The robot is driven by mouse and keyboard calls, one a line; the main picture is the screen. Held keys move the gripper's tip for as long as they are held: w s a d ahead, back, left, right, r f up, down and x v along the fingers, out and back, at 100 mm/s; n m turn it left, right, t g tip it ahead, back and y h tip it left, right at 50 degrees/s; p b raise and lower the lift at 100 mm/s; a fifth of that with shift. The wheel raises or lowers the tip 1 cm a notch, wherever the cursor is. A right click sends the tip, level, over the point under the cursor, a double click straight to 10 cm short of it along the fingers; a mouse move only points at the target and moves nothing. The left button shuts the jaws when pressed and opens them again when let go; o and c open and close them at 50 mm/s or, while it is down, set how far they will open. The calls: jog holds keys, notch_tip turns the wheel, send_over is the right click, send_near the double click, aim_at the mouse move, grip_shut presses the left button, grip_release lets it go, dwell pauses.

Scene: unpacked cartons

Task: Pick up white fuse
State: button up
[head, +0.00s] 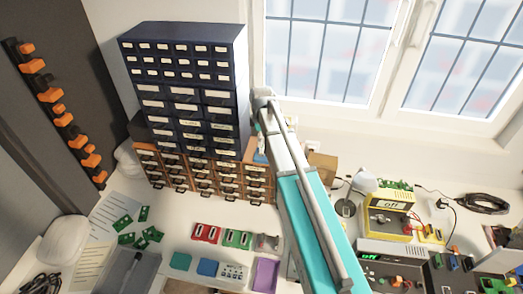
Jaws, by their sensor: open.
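I cannot make out the white fuse for certain. A red holder (207,233) on the white table has a small pale and dark piece in it. A green holder (237,239) beside it has similar small pieces. A grey-and-red holder (267,242) is to their right. These pieces are too small to identify. My arm reaches up across the middle of the view, and my gripper is not seen.
A dark drawer cabinet (187,80) stands on an orange-brown drawer unit (208,178) at the back. Green circuit boards (150,234) lie left. A purple tray (265,275) sits in front. Yellow and dark electronic devices (388,218) crowd the right.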

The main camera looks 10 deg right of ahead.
aim_at(262, 150)
jog(key=shift+f, duration=0.15)
jog(key=shift+w+d+f+b, duration=0.1)
jog(key=shift+f+b, duration=2.35)
jog(key=shift+b, duration=0.2)
jog(key=c, duration=0.9)
